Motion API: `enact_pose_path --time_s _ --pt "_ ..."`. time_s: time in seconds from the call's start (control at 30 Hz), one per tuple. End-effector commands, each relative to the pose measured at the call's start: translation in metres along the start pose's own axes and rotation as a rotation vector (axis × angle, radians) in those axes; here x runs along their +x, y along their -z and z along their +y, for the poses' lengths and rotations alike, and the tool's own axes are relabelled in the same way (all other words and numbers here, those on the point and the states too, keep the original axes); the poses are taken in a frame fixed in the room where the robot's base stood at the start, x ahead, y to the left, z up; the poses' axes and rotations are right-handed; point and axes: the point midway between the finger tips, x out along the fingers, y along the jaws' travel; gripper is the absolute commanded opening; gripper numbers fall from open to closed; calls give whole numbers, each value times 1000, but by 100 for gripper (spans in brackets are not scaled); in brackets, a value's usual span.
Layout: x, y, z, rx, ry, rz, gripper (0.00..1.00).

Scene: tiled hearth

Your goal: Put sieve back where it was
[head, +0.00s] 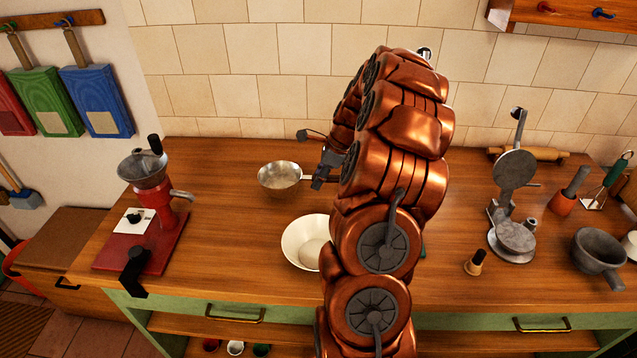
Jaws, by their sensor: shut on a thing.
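The sieve's bowl faces up and looks roughly level. I cannot tell whether it touches the counter or hangs just above it. My copper-coloured arm hides part of the gripper and the counter behind it.
A white bowl (303,243) stands in front of the sieve, partly behind my arm. A red grinder (152,190) is at left. A waffle-iron-like press (514,200), a small brush (475,263) and a grey mortar (597,250) are at right. The counter left of the sieve is clear.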

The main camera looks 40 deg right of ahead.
Motion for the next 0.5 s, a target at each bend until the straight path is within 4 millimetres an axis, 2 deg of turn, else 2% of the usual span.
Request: enact_pose_path --time_s 0.2,0.5 --pt "21 8 0 2 -2 -1 0" --pt "24 10 0 1 1 -1 0"
